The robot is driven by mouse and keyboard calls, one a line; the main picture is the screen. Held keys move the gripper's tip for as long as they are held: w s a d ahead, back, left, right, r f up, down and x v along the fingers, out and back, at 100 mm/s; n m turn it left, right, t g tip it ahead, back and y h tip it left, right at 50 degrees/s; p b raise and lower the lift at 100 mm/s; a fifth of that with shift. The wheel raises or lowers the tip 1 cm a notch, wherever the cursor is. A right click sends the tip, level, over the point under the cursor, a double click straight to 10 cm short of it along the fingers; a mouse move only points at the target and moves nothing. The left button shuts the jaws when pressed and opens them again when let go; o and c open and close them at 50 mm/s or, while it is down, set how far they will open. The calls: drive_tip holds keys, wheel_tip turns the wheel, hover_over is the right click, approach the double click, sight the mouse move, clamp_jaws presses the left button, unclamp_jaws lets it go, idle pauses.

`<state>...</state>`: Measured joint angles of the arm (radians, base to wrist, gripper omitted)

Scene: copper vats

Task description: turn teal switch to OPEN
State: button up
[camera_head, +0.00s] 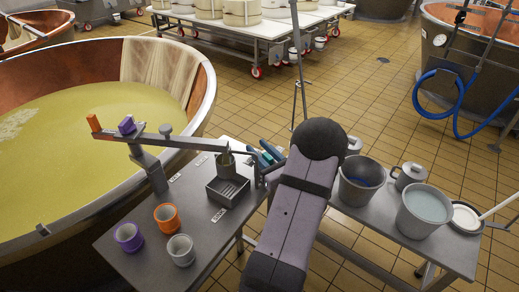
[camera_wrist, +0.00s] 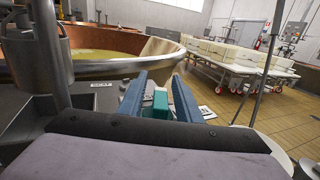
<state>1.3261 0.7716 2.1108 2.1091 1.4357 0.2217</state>
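The teal switch shows as a teal block (camera_wrist: 155,104) low between my two blue fingers in the wrist view. A bit of teal (camera_head: 267,157) also shows between the fingers in the head view, mostly hidden by my arm. My gripper (camera_wrist: 159,75) is open, its fingers on either side of the teal block, closer on the left than on the right. In the head view my gripper (camera_head: 260,148) is above the right end of the grey table. A small white label (camera_wrist: 207,112) lies beside the right finger; I cannot read it.
Purple, orange and grey cups stand at the table's front left.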

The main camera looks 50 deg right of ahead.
sight(272, 161)
drive_tip(key=shift+b+v, duration=0.65)
drive_tip(key=shift+v, duration=2.95)
drive_tip(key=shift+r, duration=0.1)
drive_tip(key=shift+s+b, duration=0.55)
drive_tip(key=shift+b, duration=0.25)
drive_tip(key=shift+b+v, duration=1.05)
drive_tip(key=shift+b, duration=0.05)
drive_tip(key=shift+s+a+r, duration=0.15)
drive_tip(key=shift+s+a, duration=0.1)
drive_tip(key=shift+s, duration=0.1)
drive_tip(key=shift+w+d+r, duration=0.1)
drive_tip(key=shift+w, duration=0.45)
drive_tip(key=shift+p+x, duration=0.3)
drive_tip(key=shift+x, duration=2.85)
drive_tip(key=shift+c, duration=0.3)
clamp_jaws()
